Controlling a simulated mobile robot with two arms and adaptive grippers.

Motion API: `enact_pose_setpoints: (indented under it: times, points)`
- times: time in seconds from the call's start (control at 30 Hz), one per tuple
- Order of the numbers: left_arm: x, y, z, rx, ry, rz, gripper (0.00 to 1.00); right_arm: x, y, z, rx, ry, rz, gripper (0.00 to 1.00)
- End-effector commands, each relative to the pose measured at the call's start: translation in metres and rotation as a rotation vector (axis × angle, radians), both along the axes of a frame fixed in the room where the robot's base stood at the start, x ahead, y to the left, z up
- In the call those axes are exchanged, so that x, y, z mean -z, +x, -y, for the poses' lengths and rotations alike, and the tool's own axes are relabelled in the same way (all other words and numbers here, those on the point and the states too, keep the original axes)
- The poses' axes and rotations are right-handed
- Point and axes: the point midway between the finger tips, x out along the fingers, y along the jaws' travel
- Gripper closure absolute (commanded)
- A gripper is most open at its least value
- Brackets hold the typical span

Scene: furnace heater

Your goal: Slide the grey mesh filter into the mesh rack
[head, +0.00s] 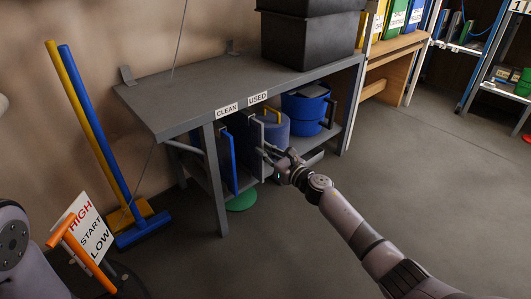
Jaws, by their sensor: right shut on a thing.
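A grey flat panel with a handle, which looks like the grey mesh filter (254,137), stands upright under the grey table, below the USED label. My right gripper (266,154) reaches in from the right and is shut on its handle side; the fingers hide part of the contact. The filter sits among upright slots that look like the mesh rack (213,157), at the table's front edge. How deep the filter is in its slot cannot be told. My left gripper is not in view.
The grey table (200,95) overhangs the rack, with black bins (310,40) on top. A blue bucket (305,108) and a blue-grey cylinder (275,125) stand on the lower shelf behind. Brooms (95,130) and a HIGH/START/LOW sign (88,228) stand left. The floor at right is clear.

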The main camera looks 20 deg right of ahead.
Motion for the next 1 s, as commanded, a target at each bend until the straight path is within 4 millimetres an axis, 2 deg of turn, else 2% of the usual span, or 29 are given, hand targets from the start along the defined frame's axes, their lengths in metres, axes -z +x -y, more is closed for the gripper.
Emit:
enact_pose_setpoints:
  times: [0.47,0.5,0.8,1.0]
  points:
    - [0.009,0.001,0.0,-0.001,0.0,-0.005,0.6,-0.001,0.012,-0.004,0.0,0.0,0.002,1.0]
    - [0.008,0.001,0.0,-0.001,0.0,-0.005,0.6,-0.001,0.012,-0.004,0.0,0.0,0.002,0.89]
    - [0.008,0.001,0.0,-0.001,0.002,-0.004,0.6,-0.001,0.012,-0.004,0.0,-0.001,0.001,0.69]
    - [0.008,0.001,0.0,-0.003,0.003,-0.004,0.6,0.0,0.011,-0.004,0.0,-0.001,0.0,0.67]
